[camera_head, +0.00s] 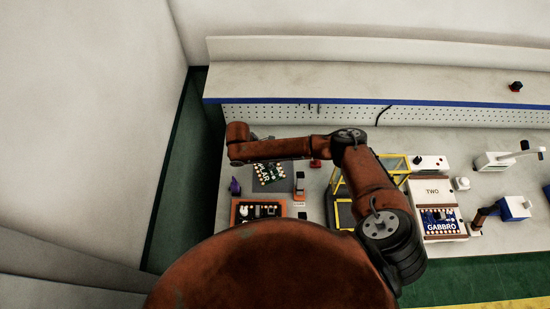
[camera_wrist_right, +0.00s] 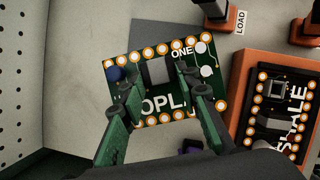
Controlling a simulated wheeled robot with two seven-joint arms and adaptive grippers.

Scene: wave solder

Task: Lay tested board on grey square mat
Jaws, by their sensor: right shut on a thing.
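The tested board (camera_head: 268,174) is dark green with gold-ringed pads and part of the lettering POPLAR. In the right wrist view the board (camera_wrist_right: 150,95) also carries the word ONE. My right gripper (camera_wrist_right: 157,85) is shut on it, with green fingers lying over its face. The grey square mat (camera_wrist_right: 165,32) shows beyond the board and is partly covered by it. In the head view the mat (camera_head: 262,187) lies under or just behind the board. I cannot tell whether board and mat touch. My left gripper is not in view.
An orange fixture (camera_head: 238,218) holding a SHALE board (camera_wrist_right: 280,120) is close beside the mat. An orange-based post (camera_head: 299,188) and a small purple item (camera_head: 235,187) stand near. A yellow frame (camera_head: 343,214) and station TWO (camera_head: 437,188) with a GABBRO board are to the right.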

